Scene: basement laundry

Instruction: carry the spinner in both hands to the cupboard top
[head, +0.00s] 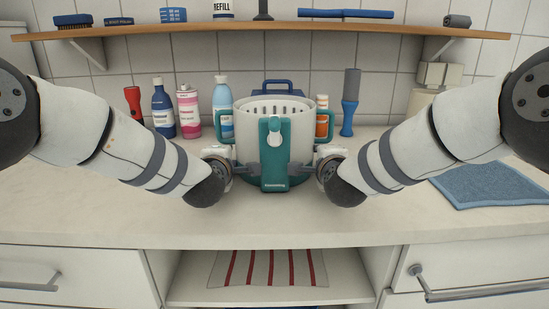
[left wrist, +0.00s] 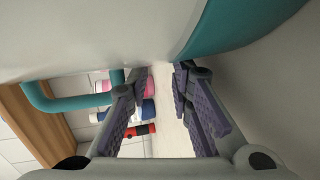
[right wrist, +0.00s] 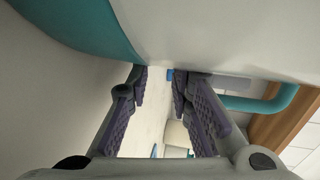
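The spinner (head: 246,118) is a white tub with teal side handles, a teal front piece (head: 274,178) and a teal base. It stands upright on the pale worktop in the head view. Its white wall fills the top of the left wrist view (left wrist: 90,30) and of the right wrist view (right wrist: 220,30). My left gripper (left wrist: 159,75) is at its left side, below the left handle (left wrist: 75,102). My right gripper (right wrist: 159,75) is at its right side, below the right handle (right wrist: 265,103). Both grippers are open, with nothing seen between their fingers. I cannot identify the cupboard top.
Several bottles (head: 187,110), a red torch (head: 133,102) and a blue-grey torch (head: 350,102) stand behind. A wooden shelf (head: 270,27) hangs above. A blue towel (head: 490,183) lies right. The worktop's front (head: 270,222) is clear. Below is an open shelf with a striped cloth (head: 268,268).

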